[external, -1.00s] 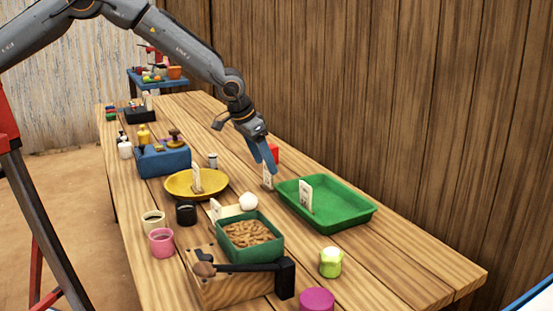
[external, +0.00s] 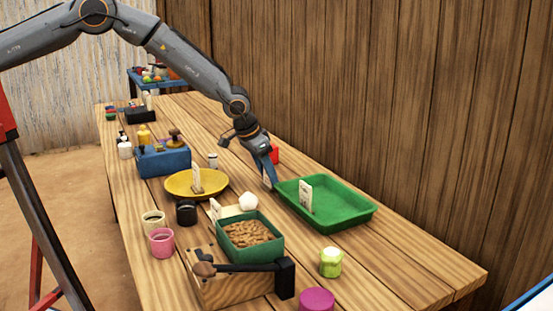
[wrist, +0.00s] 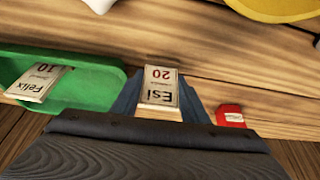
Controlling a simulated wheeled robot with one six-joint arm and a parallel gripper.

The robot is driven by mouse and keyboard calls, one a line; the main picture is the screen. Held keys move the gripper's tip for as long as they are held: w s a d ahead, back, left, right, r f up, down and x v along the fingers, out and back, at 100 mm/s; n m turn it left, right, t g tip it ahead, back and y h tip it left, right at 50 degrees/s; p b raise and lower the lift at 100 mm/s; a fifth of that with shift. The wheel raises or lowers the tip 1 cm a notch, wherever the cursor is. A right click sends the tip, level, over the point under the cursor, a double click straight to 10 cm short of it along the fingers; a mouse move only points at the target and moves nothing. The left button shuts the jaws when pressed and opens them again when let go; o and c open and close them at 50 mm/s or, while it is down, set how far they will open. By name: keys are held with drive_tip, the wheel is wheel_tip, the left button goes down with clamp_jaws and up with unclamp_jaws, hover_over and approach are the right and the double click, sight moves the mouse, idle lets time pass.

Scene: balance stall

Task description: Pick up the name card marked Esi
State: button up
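The name card marked Esi (wrist: 160,88), white with a red 20, stands upright on the table between the two blue fingers of my gripper (wrist: 160,82) in the wrist view. The fingers are open, one on each side of the card. In the external view my gripper (external: 271,182) is low over the table, just left of the green tray (external: 352,222), and its fingers hide most of the card. Another card marked Felix (wrist: 38,82) stands at the green tray (wrist: 88,62).
A red object (external: 274,153) is close behind my gripper and shows right of the fingers in the wrist view (wrist: 229,115). A yellow plate (external: 181,184) with a card, a white round object (external: 248,201) and a green box of brown pieces (external: 270,219) stand nearby. A wooden wall bounds the right.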

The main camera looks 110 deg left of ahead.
drive_tip(key=c, duration=0.5)
drive_tip(key=shift+o, duration=0.2)
